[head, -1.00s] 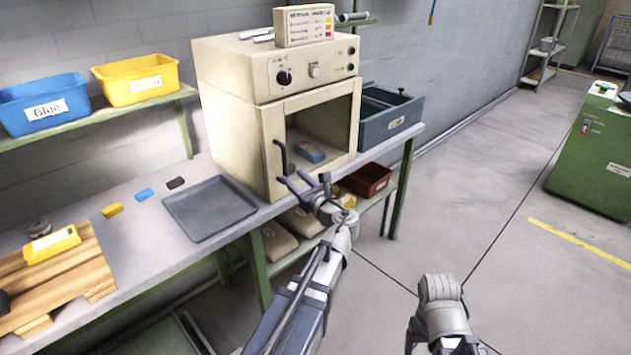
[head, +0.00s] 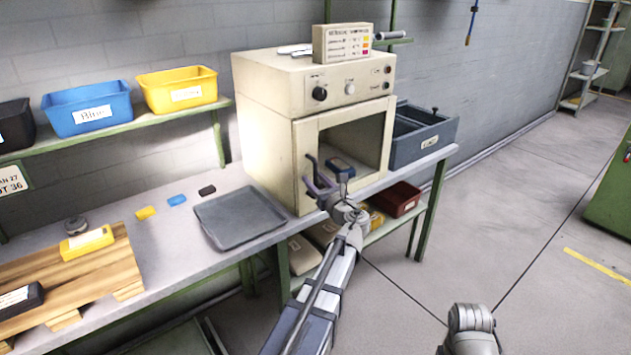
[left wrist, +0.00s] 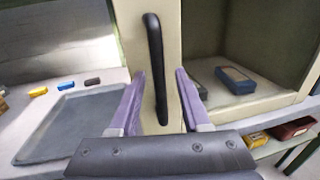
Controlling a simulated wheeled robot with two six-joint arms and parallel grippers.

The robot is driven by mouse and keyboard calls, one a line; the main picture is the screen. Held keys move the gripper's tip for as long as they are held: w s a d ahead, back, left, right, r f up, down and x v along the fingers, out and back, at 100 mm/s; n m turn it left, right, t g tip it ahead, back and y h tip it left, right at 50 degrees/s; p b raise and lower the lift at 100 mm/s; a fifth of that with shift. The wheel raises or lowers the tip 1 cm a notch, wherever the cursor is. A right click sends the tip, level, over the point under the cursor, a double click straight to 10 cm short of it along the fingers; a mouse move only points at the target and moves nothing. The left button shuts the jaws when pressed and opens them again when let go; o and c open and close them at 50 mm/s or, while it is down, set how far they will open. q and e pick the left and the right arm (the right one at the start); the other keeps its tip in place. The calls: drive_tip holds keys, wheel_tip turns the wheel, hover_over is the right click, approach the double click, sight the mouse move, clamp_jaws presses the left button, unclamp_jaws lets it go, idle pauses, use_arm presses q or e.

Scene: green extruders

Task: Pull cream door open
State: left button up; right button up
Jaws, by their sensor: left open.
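The cream door (head: 304,140) is on the front of a cream oven-like cabinet (head: 262,130) and looks shut. It has a large window, with a blue block (head: 340,165) visible inside; the block also shows in the left wrist view (left wrist: 236,80). A black vertical handle (left wrist: 155,65) is on the door's left side. My left gripper (head: 326,176) is at the handle. In the left wrist view its purple fingers (left wrist: 160,84) are open, one on each side of the handle's lower part, with gaps visible. My right gripper is out of view; only part of my right arm shows.
A grey tray (head: 240,217) lies on the bench left of the cabinet, with small coloured blocks beside it. A dark grey drawer box (head: 425,135) stands right of the cabinet. A red bin (head: 397,200) is on the lower shelf.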

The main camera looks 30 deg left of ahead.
use_arm(q)
clamp_jaws()
idle(0.3)
idle(1.1)
